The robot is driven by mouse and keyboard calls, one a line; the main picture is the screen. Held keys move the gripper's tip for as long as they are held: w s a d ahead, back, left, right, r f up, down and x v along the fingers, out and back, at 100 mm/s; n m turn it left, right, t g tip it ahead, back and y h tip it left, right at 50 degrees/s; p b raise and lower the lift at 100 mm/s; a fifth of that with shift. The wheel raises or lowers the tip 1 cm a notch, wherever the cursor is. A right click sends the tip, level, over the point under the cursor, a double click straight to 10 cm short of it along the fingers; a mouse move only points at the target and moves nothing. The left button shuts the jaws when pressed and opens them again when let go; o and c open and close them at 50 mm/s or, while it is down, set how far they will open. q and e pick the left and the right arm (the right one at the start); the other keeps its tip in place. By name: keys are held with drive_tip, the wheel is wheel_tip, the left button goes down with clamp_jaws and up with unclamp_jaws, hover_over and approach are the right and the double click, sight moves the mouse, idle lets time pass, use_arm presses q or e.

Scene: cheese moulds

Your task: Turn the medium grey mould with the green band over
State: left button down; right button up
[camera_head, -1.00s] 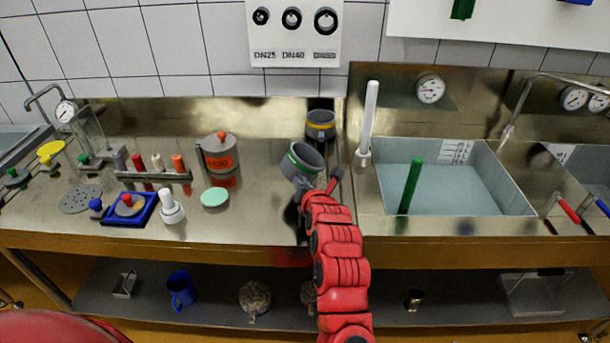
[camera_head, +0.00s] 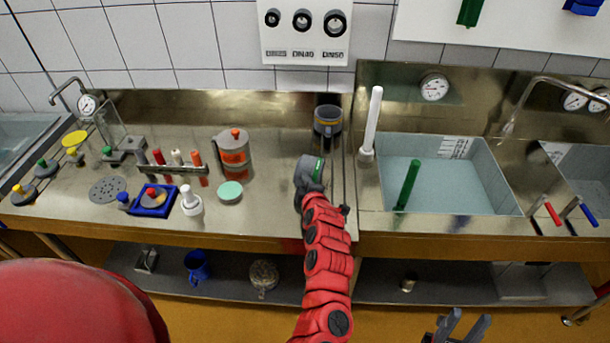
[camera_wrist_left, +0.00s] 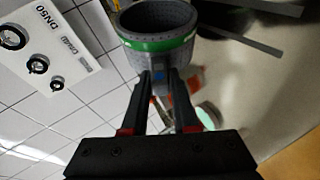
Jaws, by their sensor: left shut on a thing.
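The grey mould with the green band (camera_head: 304,171) is tipped onto its side above the steel counter (camera_head: 262,207). My left gripper (camera_head: 316,187) is shut on it from the near side. In the left wrist view the mould (camera_wrist_left: 157,46) shows its green band and open mouth, and the left fingers (camera_wrist_left: 161,82) pinch it at a grey part below the band. I cannot tell whether the mould touches the counter. My right gripper (camera_head: 461,326) is at the bottom edge, its two fingers apart and empty.
Another grey mould (camera_head: 327,121) stands just behind. A lidded pot (camera_head: 234,155) and a mint-green disc (camera_head: 230,191) stand to the left. A white upright rod (camera_head: 371,120) and a water-filled basin (camera_head: 455,180) are to the right. Counter in front of the pot is partly free.

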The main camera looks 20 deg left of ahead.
use_arm(q)
drive_tip(key=r+m+p, duration=0.1)
drive_tip(key=m+p, duration=0.1)
drive_tip(key=p, duration=0.1)
drive_tip(key=r+m+p, duration=0.1)
drive_tip(key=m+p, duration=0.1)
drive_tip(key=p, duration=0.2)
drive_tip(key=w+m+p, duration=0.1)
drive_tip(key=m+p, duration=0.1)
drive_tip(key=p, duration=0.2)
drive_tip(key=shift+d+r+m, duration=0.25)
drive_tip(key=shift+r+m, duration=0.15)
drive_tip(key=shift+w+d+f+m+b, duration=0.15)
drive_tip(key=shift+m+b, duration=0.1)
drive_tip(key=shift+m, duration=0.25)
drive_tip(key=shift+w+a+f+m+b, duration=0.1)
drive_tip(key=shift+m+b, duration=0.1)
drive_tip(key=shift+m, duration=0.3)
drive_tip(key=shift+w+d+r+m, duration=0.15)
drive_tip(key=shift+d+m, duration=0.1)
drive_tip(key=shift+m, duration=0.85)
drive_tip(key=m, duration=0.2)
drive_tip(key=d+m, duration=0.1)
drive_tip(key=shift+w+m, duration=0.3)
drive_tip(key=shift+m, duration=0.1)
